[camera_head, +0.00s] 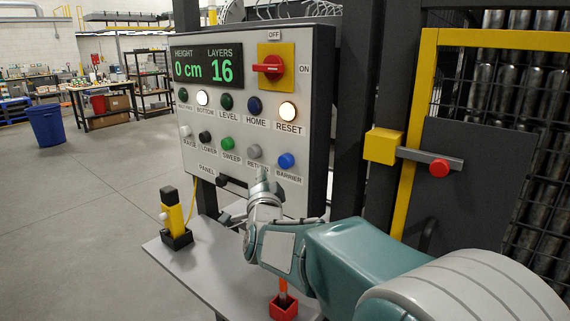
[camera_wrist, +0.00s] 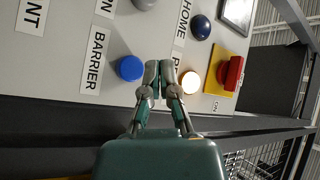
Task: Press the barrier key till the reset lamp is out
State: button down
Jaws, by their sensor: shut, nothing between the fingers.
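The blue BARRIER key (camera_head: 286,161) sits at the right end of the lower key row on the control panel. It also shows in the wrist view (camera_wrist: 130,68), beside its label. The RESET lamp (camera_head: 287,111) is lit, pale and bright, above that key; it glows in the wrist view too (camera_wrist: 190,80). My gripper (camera_head: 262,173) is shut and empty, in front of the panel, left of and a little below the key in the head view. In the wrist view my fingertips (camera_wrist: 159,68) appear between the blue key and the lit lamp. I see no contact with the key.
The panel (camera_head: 318,130) also carries a display (camera_head: 203,66) reading 0 cm and 16, a lit BOTTOM lamp (camera_head: 202,98), and a red rotary switch (camera_head: 270,67). A grey shelf (camera_head: 205,265) below bears a yellow-black device (camera_head: 174,218). A yellow-framed gate (camera_head: 415,130) stands right.

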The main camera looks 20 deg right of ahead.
aim_at(282, 161)
jog(key=shift+w+d, duration=0.85)
jog(key=shift+d, duration=0.2)
jog(key=shift+w+d, duration=0.85)
jog(key=shift+d, duration=0.2)
jog(key=shift+a, duration=0.2)
jog(key=shift+d, duration=0.15)
jog(key=shift+w+d, duration=0.15)
jog(key=shift+d, duration=0.15)
jog(key=shift+w+d+r, duration=0.1)
jog(key=shift+w+d, duration=0.45)
jog(key=shift+d, duration=0.2)
dwell(0.9)
dwell(0.3)
jog(key=shift+s+a, duration=0.8)
jog(key=shift+a, duration=0.25)
